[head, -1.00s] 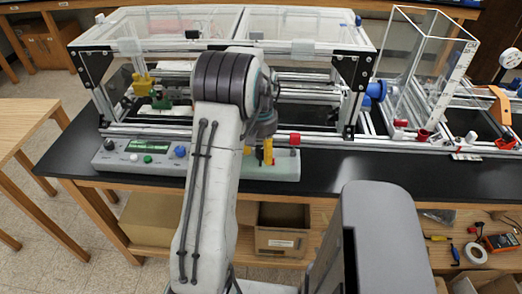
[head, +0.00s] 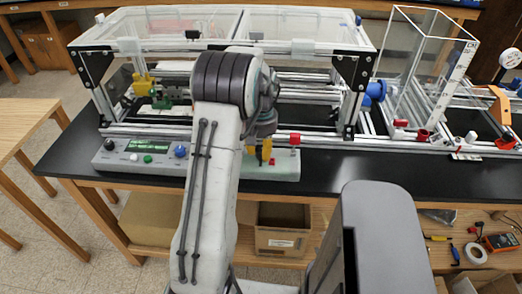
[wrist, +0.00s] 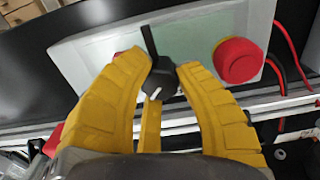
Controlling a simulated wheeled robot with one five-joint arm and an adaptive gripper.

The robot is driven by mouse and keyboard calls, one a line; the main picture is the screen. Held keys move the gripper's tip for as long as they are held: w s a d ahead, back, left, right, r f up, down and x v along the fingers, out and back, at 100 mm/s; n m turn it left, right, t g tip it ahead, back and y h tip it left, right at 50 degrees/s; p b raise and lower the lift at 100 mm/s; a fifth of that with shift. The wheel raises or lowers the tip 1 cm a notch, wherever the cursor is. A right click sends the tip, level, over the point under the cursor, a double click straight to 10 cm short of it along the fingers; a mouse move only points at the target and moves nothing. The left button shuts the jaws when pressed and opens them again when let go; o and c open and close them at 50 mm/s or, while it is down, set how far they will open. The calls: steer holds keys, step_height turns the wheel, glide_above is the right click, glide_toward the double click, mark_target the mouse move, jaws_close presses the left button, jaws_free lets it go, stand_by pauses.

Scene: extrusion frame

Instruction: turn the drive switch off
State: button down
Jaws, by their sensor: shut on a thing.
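The drive switch (wrist: 158,82) is a black rotary knob with a thin dark lever and a white mark. In the wrist view it sits on the pale panel (wrist: 95,70), between the yellow fingertips of my gripper (wrist: 161,67), which is shut on it. In the head view my gripper (head: 261,157) reaches down to the right part of the control box (head: 284,172); my arm hides the middle of the box, and I cannot make out the switch there.
A red mushroom button (wrist: 238,60) stands close to the right finger in the wrist view and shows in the head view (head: 295,139). Red and black cables run beyond it. A clear-covered extrusion frame (head: 350,90) stands behind the box.

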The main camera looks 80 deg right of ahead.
steer(key=shift+f+n, duration=0.1)
steer(key=shift+n, duration=0.3)
steer(key=n, duration=0.4)
steer(key=shift+b, duration=0.4)
steer(key=n, duration=0.4)
steer(key=shift+n, duration=0.3)
steer(key=n, duration=0.4)
steer(key=shift+b, duration=0.4)
steer(key=shift+a+n, duration=0.1)
steer(key=shift+n, duration=1.9)
steer(key=c, duration=0.9)
jaws_free()
